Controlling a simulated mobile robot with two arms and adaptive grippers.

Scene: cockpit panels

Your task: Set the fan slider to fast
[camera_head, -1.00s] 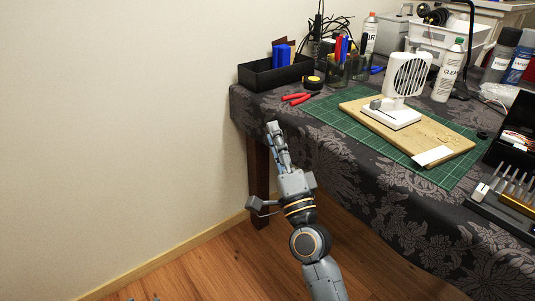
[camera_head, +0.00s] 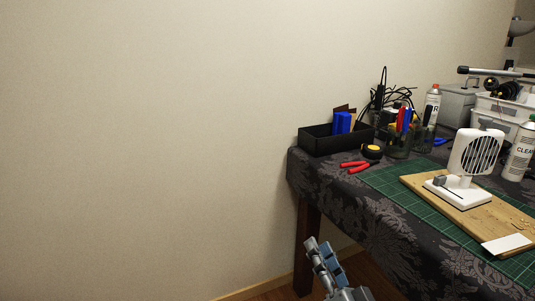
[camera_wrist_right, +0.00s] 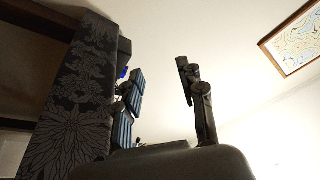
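The white fan (camera_head: 476,153) stands upright on a wooden board (camera_head: 415,183) on the table. Its white base (camera_head: 462,196) carries a small dark part (camera_head: 440,181) at its left side; I cannot make out a slider or its setting. My right gripper (camera_head: 320,247) is at the bottom of the head view, in front of the table's left end, well below and left of the fan. In the right wrist view its two fingers (camera_wrist_right: 160,75) stand apart with nothing between them. The fan does not show in that view. My left gripper is not in view.
The patterned tablecloth (camera_head: 345,203) hangs over the table's edge near my right gripper. A black box (camera_head: 318,140), red pliers (camera_head: 355,166) and a tape roll (camera_head: 371,151) lie at the left end. A white card (camera_head: 506,244) lies on the board's front corner.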

